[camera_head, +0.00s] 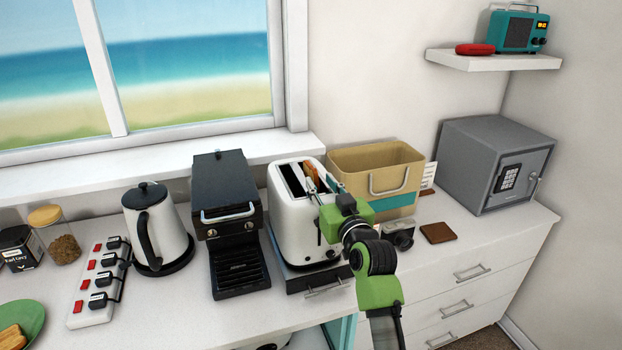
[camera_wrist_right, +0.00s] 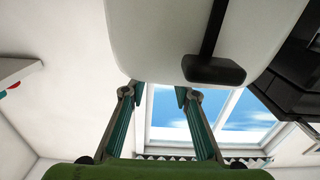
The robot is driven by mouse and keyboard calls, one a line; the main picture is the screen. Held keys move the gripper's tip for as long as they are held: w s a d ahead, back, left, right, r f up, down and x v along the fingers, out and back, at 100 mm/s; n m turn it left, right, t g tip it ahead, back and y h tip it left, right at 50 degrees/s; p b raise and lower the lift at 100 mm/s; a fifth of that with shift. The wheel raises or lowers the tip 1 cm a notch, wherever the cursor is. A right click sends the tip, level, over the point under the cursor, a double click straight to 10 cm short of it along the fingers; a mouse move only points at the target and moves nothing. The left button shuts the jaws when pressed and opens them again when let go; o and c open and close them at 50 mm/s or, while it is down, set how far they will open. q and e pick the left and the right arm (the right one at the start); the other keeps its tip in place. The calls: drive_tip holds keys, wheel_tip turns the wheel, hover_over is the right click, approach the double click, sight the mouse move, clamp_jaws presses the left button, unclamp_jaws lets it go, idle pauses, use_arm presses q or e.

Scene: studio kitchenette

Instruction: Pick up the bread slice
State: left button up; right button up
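A white toaster (camera_head: 300,222) stands on the counter. Its left slot is dark. A thin brown edge, apparently a bread slice (camera_head: 312,165), shows at the right slot. My right gripper (camera_head: 320,181) is over the right part of the toaster's top, its fingers near that edge. In the right wrist view its two teal-padded fingers (camera_wrist_right: 156,93) are apart, beside the white toaster body (camera_wrist_right: 150,45) and its black lever (camera_wrist_right: 213,70). No bread shows between the fingers there, and contact cannot be told. Toast (camera_head: 12,337) lies on a green plate (camera_head: 36,322) at lower left. My left gripper is not in view.
A black coffee machine (camera_head: 236,235) and a kettle (camera_head: 157,232) stand left of the toaster. A tan bin (camera_head: 352,163), a camera (camera_head: 398,236), a brown coaster (camera_head: 438,233) and a grey safe (camera_head: 470,160) are to its right. A power strip (camera_head: 92,308) lies further left.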

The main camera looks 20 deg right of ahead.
sight(317, 176)
drive_tip(key=shift+w, duration=0.45)
drive_tip(key=shift+w+f, duration=0.1)
drive_tip(key=shift+w, duration=0.15)
drive_tip(key=shift+w+r+p, duration=0.25)
drive_tip(key=shift+w+p, duration=0.45)
drive_tip(key=w+p, duration=0.1)
drive_tip(key=w, duration=0.2)
drive_tip(key=shift+f, duration=0.1)
drive_tip(key=shift+w+f, duration=0.15)
drive_tip(key=shift+w, duration=0.15)
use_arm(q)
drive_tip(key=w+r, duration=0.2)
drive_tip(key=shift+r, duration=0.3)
use_arm(e)
clamp_jaws()
